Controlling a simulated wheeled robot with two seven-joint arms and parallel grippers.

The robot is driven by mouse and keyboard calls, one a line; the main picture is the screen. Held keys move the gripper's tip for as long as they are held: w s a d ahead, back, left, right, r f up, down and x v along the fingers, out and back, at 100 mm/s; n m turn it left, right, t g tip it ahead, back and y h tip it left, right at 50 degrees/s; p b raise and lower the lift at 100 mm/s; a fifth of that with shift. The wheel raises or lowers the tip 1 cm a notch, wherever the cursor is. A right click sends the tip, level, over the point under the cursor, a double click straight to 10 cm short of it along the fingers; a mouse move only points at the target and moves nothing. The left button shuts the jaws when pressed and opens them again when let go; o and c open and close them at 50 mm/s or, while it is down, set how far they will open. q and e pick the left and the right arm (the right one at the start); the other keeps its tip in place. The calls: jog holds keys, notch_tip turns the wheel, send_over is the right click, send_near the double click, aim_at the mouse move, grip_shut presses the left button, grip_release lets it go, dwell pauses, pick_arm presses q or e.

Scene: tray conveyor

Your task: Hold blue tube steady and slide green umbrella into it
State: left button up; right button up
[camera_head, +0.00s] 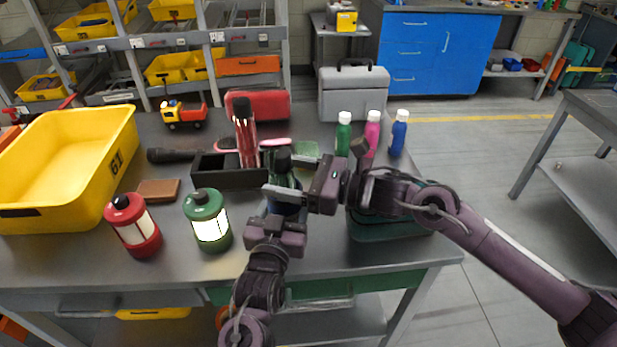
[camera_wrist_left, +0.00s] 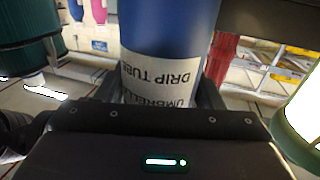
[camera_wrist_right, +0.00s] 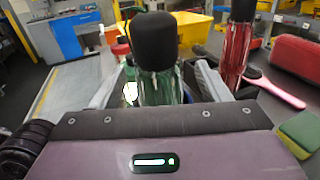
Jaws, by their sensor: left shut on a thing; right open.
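The blue tube (camera_wrist_left: 170,25), with a white printed label, is between the fingers of my left gripper (camera_wrist_left: 160,92), which is shut on it. In the head view the tube (camera_head: 285,209) is mostly hidden by my arms. The green umbrella (camera_wrist_right: 160,88) stands upright, black handle up, between the spread fingers of my right gripper (camera_wrist_right: 154,92). In the head view the umbrella (camera_head: 284,178) rises directly above the tube and appears to be in it; how deep is hidden. My right gripper (camera_head: 287,176) is open around it.
A red umbrella (camera_head: 247,138) stands in a black holder (camera_head: 228,178) just behind. Green (camera_head: 208,220) and red (camera_head: 133,225) lanterns stand to the left, near a yellow bin (camera_head: 120,160). Several bottles (camera_head: 371,130) stand at the right back, beside a grey toolbox (camera_head: 353,95).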

jog(key=v, duration=1.1)
jog(key=shift+d, duration=0.15)
pick_arm(q)
jog(key=o, duration=1.1)
